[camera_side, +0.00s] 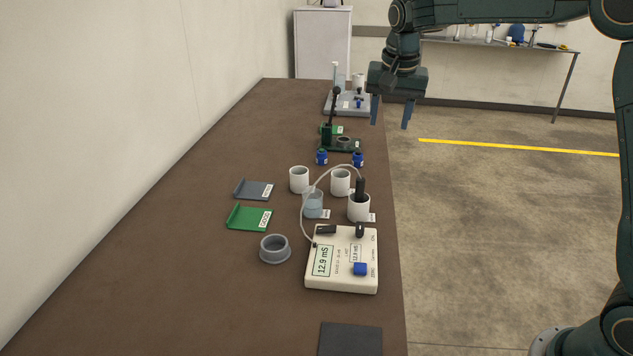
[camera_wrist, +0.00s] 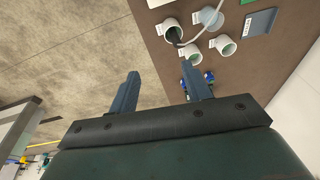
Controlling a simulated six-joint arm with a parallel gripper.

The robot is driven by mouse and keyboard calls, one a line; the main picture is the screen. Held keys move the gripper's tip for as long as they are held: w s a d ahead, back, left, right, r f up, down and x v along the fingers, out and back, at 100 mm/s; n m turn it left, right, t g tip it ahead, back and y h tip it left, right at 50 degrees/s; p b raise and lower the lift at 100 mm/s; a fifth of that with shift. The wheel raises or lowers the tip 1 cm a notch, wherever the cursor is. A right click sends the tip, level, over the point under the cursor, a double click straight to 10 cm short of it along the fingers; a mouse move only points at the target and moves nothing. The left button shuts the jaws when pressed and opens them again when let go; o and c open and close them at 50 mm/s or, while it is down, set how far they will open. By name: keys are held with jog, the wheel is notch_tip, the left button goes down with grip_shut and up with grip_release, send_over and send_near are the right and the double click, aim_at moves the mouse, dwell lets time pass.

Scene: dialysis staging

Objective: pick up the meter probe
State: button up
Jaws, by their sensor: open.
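The meter probe (camera_side: 360,189) is a black stick standing in a white cup (camera_side: 359,208) near the table's right edge, with a pale cable looping from it to the meter (camera_side: 343,262). The meter is a cream box whose display reads 12.9 mS. In the wrist view the probe (camera_wrist: 173,35) shows at the top, in its cup. My gripper (camera_side: 390,113) is open and empty, high in the air at the far right of the table, well away from the probe. Its two fingers (camera_wrist: 162,90) show apart in the wrist view, with nothing between them.
Two other white cups (camera_side: 299,179) and a clear beaker (camera_side: 312,204) stand close to the probe's cup. Two blue-capped vials (camera_side: 321,157) sit behind. Green (camera_side: 249,219) and grey trays (camera_side: 253,190) and a grey ring (camera_side: 274,249) lie left. The table's left side is clear.

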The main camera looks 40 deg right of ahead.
aim_at(360, 179)
jog(key=w+d+f+m+g, duration=0.1)
jog(key=w+f+m, duration=0.2)
jog(key=w+f, duration=0.6)
jog(key=shift+w+d+f+m+g, duration=0.3)
jog(key=shift+d+f+m, duration=0.1)
jog(key=shift+f, duration=0.4)
jog(key=shift+f, duration=0.1)
jog(key=f, duration=0.5)
jog(key=d+f, duration=0.1)
jog(key=f, duration=0.1)
jog(key=shift+w+f, duration=0.15)
jog(key=shift+f, duration=0.2)
jog(key=shift+d+f, duration=0.1)
jog(key=shift+f, duration=0.2)
jog(key=shift+d+f, duration=0.2)
jog(key=shift+f, duration=2.35)
